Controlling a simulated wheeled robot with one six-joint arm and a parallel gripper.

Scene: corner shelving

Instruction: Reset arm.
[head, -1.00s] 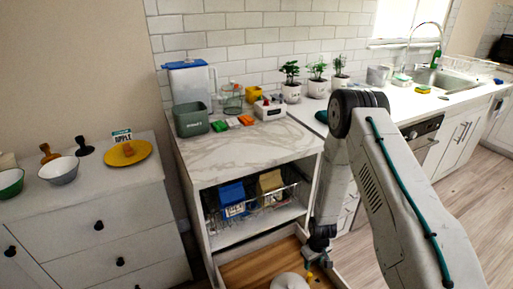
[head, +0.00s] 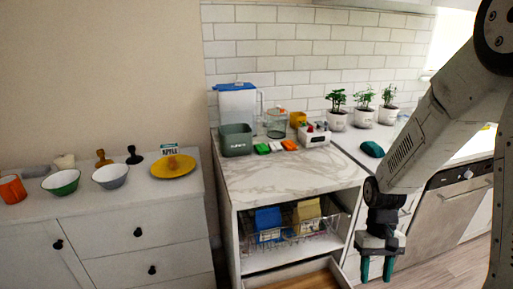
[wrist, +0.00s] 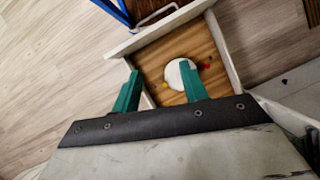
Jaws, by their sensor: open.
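My gripper (head: 377,268) hangs at the lower right of the head view, fingers pointing down, in front of the shelf unit's right side. In the wrist view its two green fingers (wrist: 160,90) are apart with nothing between them in their grip. Below and beyond them is an open drawer (wrist: 222,58) with a wooden floor. In the head view only a strip of the drawer's wooden floor (head: 312,281) shows at the bottom edge.
The marble-topped shelf unit (head: 290,180) carries a blue-lidded pitcher (head: 237,105) and a grey-green bin (head: 236,141). A wire basket holds blue and tan cartons. A white dresser (head: 120,215) with bowls and a yellow plate (head: 173,167) stands left. Potted plants line the right counter.

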